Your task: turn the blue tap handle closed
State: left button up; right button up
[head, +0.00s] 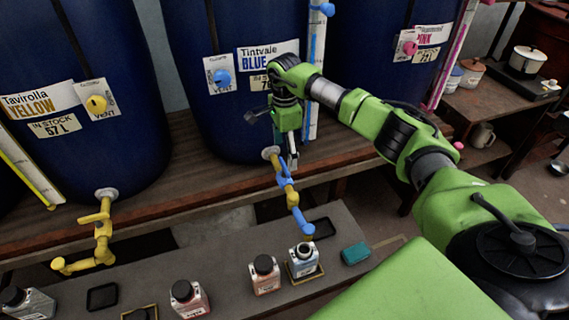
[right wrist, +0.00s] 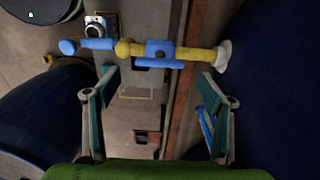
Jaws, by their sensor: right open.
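The blue vat (head: 195,60) stands in the middle of the head view, with a tap low on its front. The tap's blue handle (head: 284,174) sits on a yellow pipe that ends in a blue spout (head: 300,222). My right gripper (head: 287,156) points down just above the handle and partly hides it. In the right wrist view the handle (right wrist: 160,52) lies just beyond the open fingertips (right wrist: 160,77), between them sideways. The fingers are empty, and I see no clear contact. My left gripper is not in view.
An open-topped bottle (head: 303,262) stands below the spout on the grey bench (head: 215,262). Capped bottles (head: 265,274) and a teal block (head: 355,254) are near it. A yellow tap (head: 100,235) is at the left. A pink-labelled vat (head: 365,60) stands behind my right arm.

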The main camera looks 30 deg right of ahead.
aim_at(285, 165)
notch_tip(285, 165, down, 6)
jog(key=shift+f+p, duration=0.2)
jog(key=shift+p, duration=0.15)
jog(key=shift+c, duration=0.4)
jog(key=c, duration=1)
